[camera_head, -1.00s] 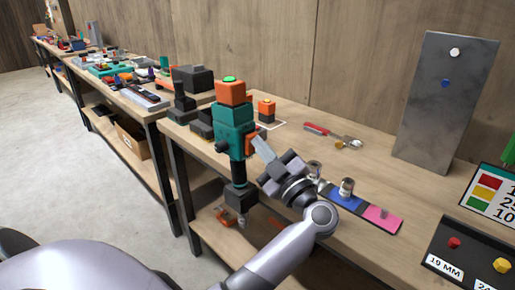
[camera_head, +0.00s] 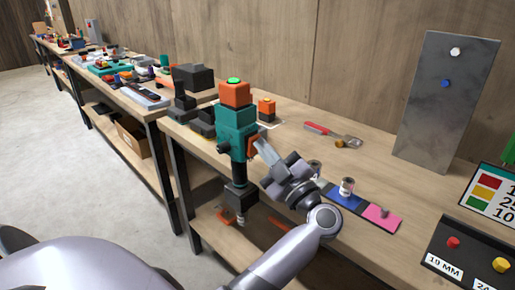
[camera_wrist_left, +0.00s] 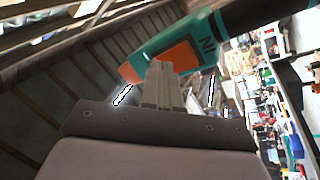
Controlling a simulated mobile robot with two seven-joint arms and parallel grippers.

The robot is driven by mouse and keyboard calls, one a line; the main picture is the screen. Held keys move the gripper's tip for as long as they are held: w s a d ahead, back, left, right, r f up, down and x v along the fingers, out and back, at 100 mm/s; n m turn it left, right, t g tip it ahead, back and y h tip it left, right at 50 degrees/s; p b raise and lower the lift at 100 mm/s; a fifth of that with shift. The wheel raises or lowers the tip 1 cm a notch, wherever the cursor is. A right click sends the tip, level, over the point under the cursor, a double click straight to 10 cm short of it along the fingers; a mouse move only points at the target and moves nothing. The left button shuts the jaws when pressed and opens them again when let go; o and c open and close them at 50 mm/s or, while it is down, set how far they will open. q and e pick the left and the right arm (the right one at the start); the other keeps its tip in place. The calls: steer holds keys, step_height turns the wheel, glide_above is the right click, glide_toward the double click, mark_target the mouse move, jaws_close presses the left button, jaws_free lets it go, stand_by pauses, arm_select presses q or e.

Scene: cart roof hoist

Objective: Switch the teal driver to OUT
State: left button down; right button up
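The teal driver (camera_head: 236,139) is upright in the air in front of the bench edge, its dark nose pointing down. It has an orange block with a green button on top. My left gripper (camera_head: 258,147) is at its right side, shut on the driver's orange part. In the left wrist view the fingers (camera_wrist_left: 163,84) are close together against the orange part of the driver (camera_wrist_left: 205,45). My right gripper is not in view.
The bench holds a red-handled tool (camera_head: 330,133), a small orange-topped block (camera_head: 267,108), a strip with blue and pink fields (camera_head: 380,217), a metal plate (camera_head: 445,110) and a dark button panel (camera_head: 465,250). Black stands (camera_head: 193,90) are close behind the driver.

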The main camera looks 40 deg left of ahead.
arm_select(q)
steer(key=shift+s+d+f, duration=0.1)
steer(key=shift+d+f, duration=0.1)
steer(key=shift+d, duration=1.15)
steer(key=shift+s+d+f, duration=0.1)
steer(key=shift+d+f, duration=0.1)
steer(key=shift+d, duration=1.15)
